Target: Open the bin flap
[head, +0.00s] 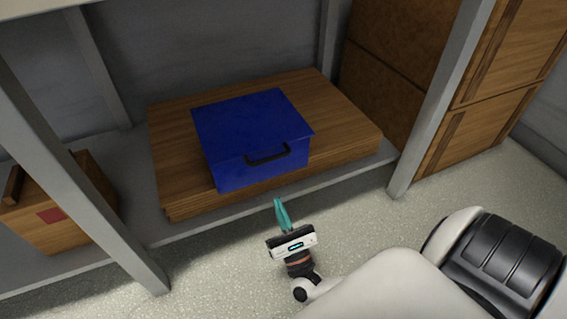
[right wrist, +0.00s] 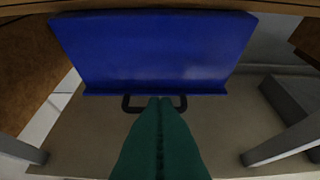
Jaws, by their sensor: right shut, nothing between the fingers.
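The blue bin (head: 232,172) stands on a wooden board. Its flat top flap (head: 250,118) appears shut. A dark handle (head: 268,154) is on the front face. In the right wrist view the bin's blue face (right wrist: 150,50) fills the upper middle, with the handle (right wrist: 130,105) below it. My right gripper (head: 278,202) has teal fingers, shut and empty, in front of and below the handle in the head view. In the right wrist view its fingertips (right wrist: 160,100) overlap the middle of the handle; contact cannot be told. My left gripper is not in view.
The wooden board (head: 345,125) lies on a grey shelf (head: 140,215). Grey posts (head: 440,100) stand on both sides of the opening. A wooden crate (head: 60,235) is at the left, and stacked wooden boxes (head: 500,90) are at the right. The floor (head: 210,275) in front is clear.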

